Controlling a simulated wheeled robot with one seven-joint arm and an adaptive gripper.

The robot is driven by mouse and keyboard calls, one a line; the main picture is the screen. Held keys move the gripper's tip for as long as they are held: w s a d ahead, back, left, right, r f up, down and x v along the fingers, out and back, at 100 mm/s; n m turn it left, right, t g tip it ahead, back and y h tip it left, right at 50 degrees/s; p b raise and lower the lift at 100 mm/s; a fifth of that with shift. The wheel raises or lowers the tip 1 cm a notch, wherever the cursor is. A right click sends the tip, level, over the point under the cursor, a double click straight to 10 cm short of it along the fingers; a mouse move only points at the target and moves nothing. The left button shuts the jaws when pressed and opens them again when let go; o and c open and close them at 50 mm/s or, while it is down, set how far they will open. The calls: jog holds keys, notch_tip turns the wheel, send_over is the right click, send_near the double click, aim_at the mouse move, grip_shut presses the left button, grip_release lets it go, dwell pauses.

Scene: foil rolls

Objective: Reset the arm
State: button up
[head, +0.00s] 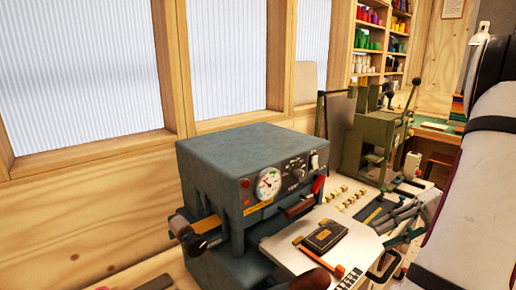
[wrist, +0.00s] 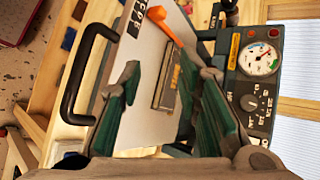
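My gripper (wrist: 161,68) shows in the wrist view with its two green-padded fingers spread apart, open, with nothing held between them. Beyond the fingers lies a pale plate (wrist: 140,60) with a dark block on it (wrist: 167,82). An orange-handled tool (wrist: 166,26) lies at the block's far end.
A blue-grey press (head: 250,152) with a round gauge (head: 268,184) stands on the bench. Its pale plate (head: 340,250) juts out in front. A green machine (head: 365,140) stands behind, beside small brass pieces (head: 345,196) and tools. A black handle (wrist: 73,75) rises left of the fingers.

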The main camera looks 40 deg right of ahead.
jog(key=w+a+r+n+g+h, duration=0.25)
jog(key=w+a, duration=0.25)
jog(key=a, duration=0.4)
jog(key=w+a+r+n+g+h, duration=0.2)
jog(key=w+a+r+g, duration=0.15)
jog(key=a, duration=0.65)
jog(key=s+a+r+n+t+h, duration=0.1)
jog(key=a+r+n+t+h, duration=0.1)
jog(key=a, duration=0.5)
jog(key=s+a+r+n+t+h, duration=0.1)
jog(key=a+r+n+t+h, duration=0.1)
jog(key=a, duration=0.6)
jog(key=shift+s+a+r+n+t+h, duration=0.25)
jog(key=shift+r+n+t+h, duration=0.15)
jog(key=shift+n, duration=0.45)
